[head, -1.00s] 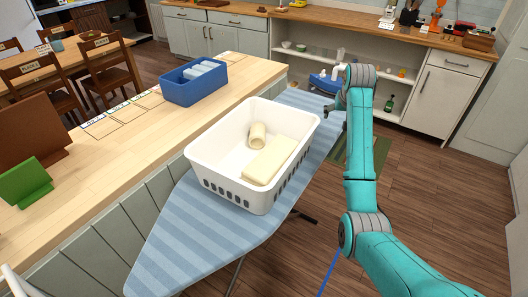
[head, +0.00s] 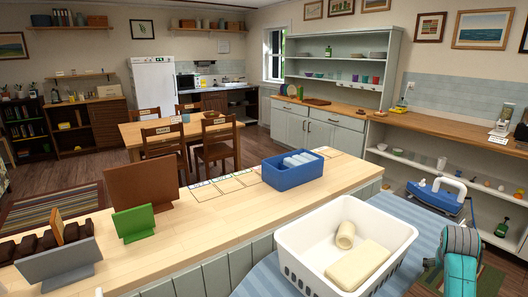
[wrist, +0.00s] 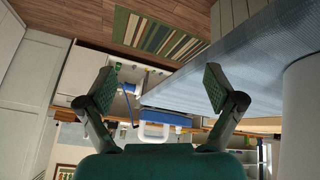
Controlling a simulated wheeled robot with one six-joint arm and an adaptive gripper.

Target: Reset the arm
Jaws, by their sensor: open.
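My gripper (wrist: 158,90) is in the wrist view, its two fingers spread wide with nothing between them. Beyond the fingers, the wrist view shows the striped ironing board (wrist: 270,45) on the right and a blue and white iron (wrist: 155,122) in the middle. In the head view, part of my teal arm (head: 460,262) shows at the lower right corner, beside the ironing board; the gripper itself is not visible there. A white basket (head: 318,283) stands on the board (head: 420,228) with a rolled cream cloth (head: 345,234) and a folded cream cloth (head: 358,266) inside.
A wooden counter (head: 225,213) runs left of the board, holding a blue bin (head: 291,181) with folded cloths. A blue and white iron (head: 437,194) is at the board's far end. White shelving and a long worktop (head: 460,132) lie behind. A striped rug (wrist: 160,45) covers part of the floor.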

